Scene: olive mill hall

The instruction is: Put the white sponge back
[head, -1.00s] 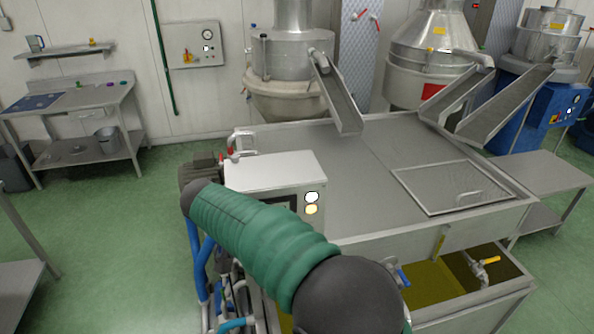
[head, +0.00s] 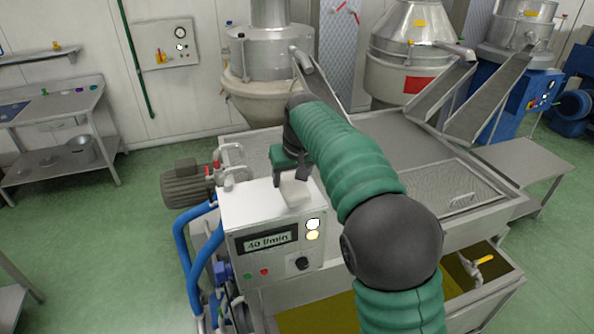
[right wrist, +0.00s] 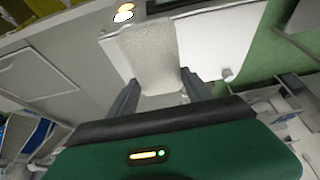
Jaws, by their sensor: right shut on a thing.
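The white sponge (head: 295,194) is a pale block at the white top of the control box (head: 262,200), near its back right side. My right gripper (head: 291,177) is above it, pointing down, shut on the sponge. In the right wrist view the sponge (right wrist: 150,52) sticks out between the two fingers of the gripper (right wrist: 161,92), with the white box top behind it. I cannot tell whether the sponge touches the box top. My left gripper is not in view.
The grey metal tank (head: 390,150) lies right behind the box, with a mesh lid (head: 440,185). Red-handled valves (head: 222,172) and a motor (head: 186,186) stand left of the box. A steel side table (head: 527,160) at the right is bare.

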